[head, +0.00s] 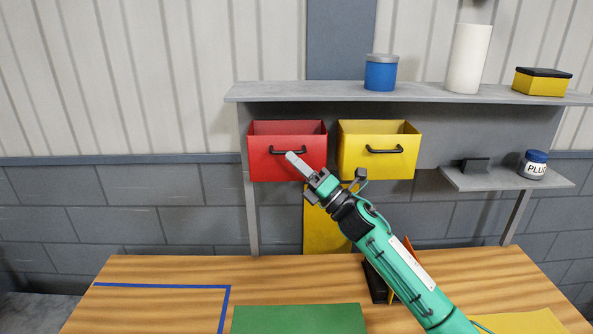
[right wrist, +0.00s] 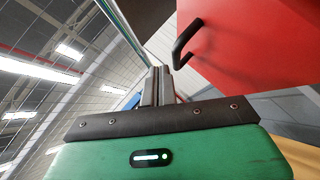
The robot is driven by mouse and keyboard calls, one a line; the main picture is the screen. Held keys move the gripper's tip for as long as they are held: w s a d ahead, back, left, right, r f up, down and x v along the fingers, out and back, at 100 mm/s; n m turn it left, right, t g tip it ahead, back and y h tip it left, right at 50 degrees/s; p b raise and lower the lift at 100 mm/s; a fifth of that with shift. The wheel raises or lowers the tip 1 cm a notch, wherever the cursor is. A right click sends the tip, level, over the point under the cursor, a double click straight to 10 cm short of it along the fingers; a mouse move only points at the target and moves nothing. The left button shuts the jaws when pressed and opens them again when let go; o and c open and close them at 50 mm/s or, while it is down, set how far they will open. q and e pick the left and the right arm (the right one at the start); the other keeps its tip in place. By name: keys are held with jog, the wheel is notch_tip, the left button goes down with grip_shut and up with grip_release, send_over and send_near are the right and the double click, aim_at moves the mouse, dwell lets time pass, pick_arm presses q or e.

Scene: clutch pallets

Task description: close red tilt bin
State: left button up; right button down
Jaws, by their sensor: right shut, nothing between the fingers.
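The red tilt bin (head: 262,165) hangs under the grey shelf, tilted open, with its inside showing above the front panel. Its black handle (head: 273,151) is on the front. In the right wrist view the red front (right wrist: 245,45) fills the upper right, with the handle (right wrist: 184,42) close to the fingers. My right gripper (head: 292,158) is shut and empty, its fingertips in front of the red panel just below the right end of the handle. In the right wrist view its fingers (right wrist: 157,85) are together. Whether they touch the bin I cannot tell. My left gripper is not in view.
A yellow tilt bin (head: 375,163) hangs open to the right of the red one. The shelf (head: 430,93) holds a blue jar (head: 380,75), a white cylinder (head: 468,60) and a yellow box (head: 541,84). A green mat (head: 298,320) lies on the wooden table (head: 150,270).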

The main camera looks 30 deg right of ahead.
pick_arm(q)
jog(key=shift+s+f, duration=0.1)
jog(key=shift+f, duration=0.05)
pick_arm(e)
jog(key=shift+w+d+r, duration=0.1)
jog(key=shift+w+r, duration=0.1)
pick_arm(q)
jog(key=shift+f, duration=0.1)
pick_arm(e)
jog(key=shift+f, duration=0.1)
dwell(0.4)
